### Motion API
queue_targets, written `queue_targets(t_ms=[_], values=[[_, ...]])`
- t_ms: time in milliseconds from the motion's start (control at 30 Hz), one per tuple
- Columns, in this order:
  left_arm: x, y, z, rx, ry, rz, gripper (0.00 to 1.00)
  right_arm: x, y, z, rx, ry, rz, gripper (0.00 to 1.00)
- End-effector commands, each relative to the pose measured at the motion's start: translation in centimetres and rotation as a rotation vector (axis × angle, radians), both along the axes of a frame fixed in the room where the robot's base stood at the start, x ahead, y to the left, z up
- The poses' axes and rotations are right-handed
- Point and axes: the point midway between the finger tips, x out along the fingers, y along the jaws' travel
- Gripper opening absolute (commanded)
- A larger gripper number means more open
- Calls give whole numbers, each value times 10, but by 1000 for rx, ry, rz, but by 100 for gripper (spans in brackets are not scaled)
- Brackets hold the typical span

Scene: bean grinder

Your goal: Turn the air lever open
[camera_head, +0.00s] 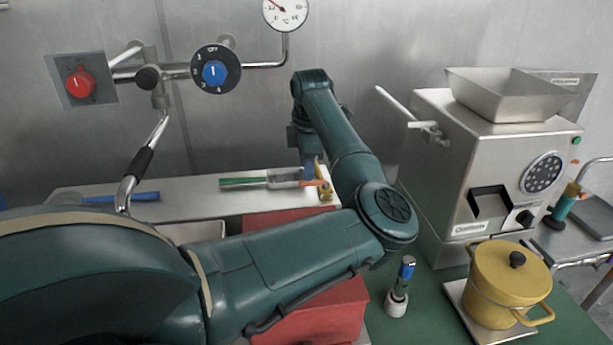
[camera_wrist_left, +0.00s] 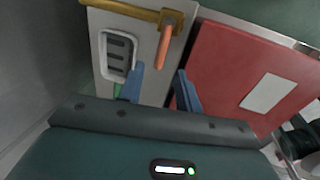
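The air lever (camera_wrist_left: 165,53), a short orange handle, sits on a brass pipe (camera_wrist_left: 122,10) at the top of the left wrist view. In the head view the orange lever (camera_head: 316,183) shows at the right end of the pale shelf, partly hidden by my arm. My left gripper (camera_wrist_left: 160,88) has its two blue fingers spread apart with nothing between them. The lever's free end lies just beyond the fingertips, between their lines, and I see no contact. In the head view my left gripper (camera_head: 308,172) is mostly hidden, with one blue finger beside the lever. My right gripper is not in view.
A red box (camera_head: 320,310) stands below the shelf (camera_head: 190,208). A steel grinder (camera_head: 480,160), a yellow pot (camera_head: 512,283) and a small blue-topped tool (camera_head: 402,285) are at right. Wall pipes with a red knob (camera_head: 80,83) and blue dial (camera_head: 215,71) are at upper left.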

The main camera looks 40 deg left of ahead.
Motion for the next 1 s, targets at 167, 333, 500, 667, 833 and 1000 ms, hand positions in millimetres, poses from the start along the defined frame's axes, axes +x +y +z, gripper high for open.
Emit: queue_targets(t_ms=[167, 333, 500, 667, 833, 1000], values=[[3, 4, -31, 0, 0, -1, 34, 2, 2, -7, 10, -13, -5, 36], [5, 6, -39, 0, -1, 0, 34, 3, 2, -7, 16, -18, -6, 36], [5, 6, -40, 0, -1, 0, 34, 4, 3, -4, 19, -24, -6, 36], [5, 6, -39, 0, -1, 0, 31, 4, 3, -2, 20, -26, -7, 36], [5, 6, -39, 0, -1, 0, 17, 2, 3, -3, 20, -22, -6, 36], [5, 6, -39, 0, -1, 0, 3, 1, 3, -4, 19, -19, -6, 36]])
